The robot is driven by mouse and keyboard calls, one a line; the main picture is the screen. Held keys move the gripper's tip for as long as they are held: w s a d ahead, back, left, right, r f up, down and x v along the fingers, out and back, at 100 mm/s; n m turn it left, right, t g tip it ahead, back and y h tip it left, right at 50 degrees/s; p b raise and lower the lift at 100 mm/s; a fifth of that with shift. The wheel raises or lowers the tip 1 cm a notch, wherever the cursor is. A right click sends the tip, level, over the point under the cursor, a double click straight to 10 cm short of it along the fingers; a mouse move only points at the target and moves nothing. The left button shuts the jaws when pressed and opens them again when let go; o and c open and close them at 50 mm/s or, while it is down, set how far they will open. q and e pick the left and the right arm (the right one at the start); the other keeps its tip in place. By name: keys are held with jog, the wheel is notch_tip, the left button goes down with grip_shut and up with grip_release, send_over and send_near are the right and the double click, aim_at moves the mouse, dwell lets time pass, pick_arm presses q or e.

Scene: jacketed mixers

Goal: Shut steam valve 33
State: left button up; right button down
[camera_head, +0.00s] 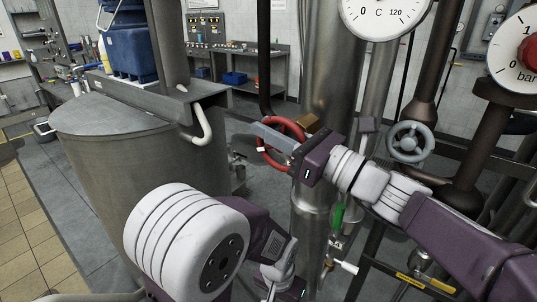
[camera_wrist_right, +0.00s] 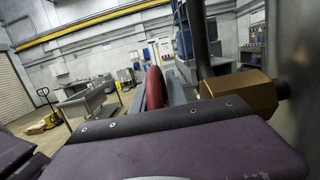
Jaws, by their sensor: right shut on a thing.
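A red handwheel (camera_head: 269,157) sits on a brass-coloured valve body (camera_head: 307,122) beside the tall steel column. My right gripper (camera_head: 273,138) reaches in from the right and is shut on the rim of this wheel. In the right wrist view the red handwheel (camera_wrist_right: 154,88) shows nearly edge-on between the grey fingers, with the brass valve body (camera_wrist_right: 238,92) to its right. My left arm is low in the head view; part of its wrist shows at the bottom edge, and its fingertips cannot be made out. I can read no valve number.
A grey handwheel (camera_head: 410,142) is on the pipes to the right. Dial gauges marked C (camera_head: 384,12) and bar (camera_head: 520,62) hang above. A green-handled valve (camera_head: 337,216) is below my right gripper.

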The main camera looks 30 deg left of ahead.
jog(key=y+b, duration=0.1)
jog(key=b, duration=0.3)
jog(key=y+b, duration=0.2)
jog(key=b, duration=0.2)
jog(key=shift+d+f+b, duration=0.15)
jog(key=shift+d+b, duration=0.15)
jog(key=shift+d, duration=0.05)
jog(key=shift+d+r+y, duration=0.1)
jog(key=shift+r+y, duration=0.2)
jog(key=shift+r, duration=0.05)
jog(key=shift+r+t, duration=0.1)
jog(key=shift+t, duration=0.2)
jog(key=c, duration=1.3)
grip_release()
jog(key=b+v, duration=0.1)
jog(key=v, duration=0.2)
jog(key=shift+d+b, duration=0.1)
jog(key=shift+b, duration=0.2)
jog(key=d, duration=0.8)
jog(key=s+d, duration=0.1)
jog(key=d, duration=0.3)
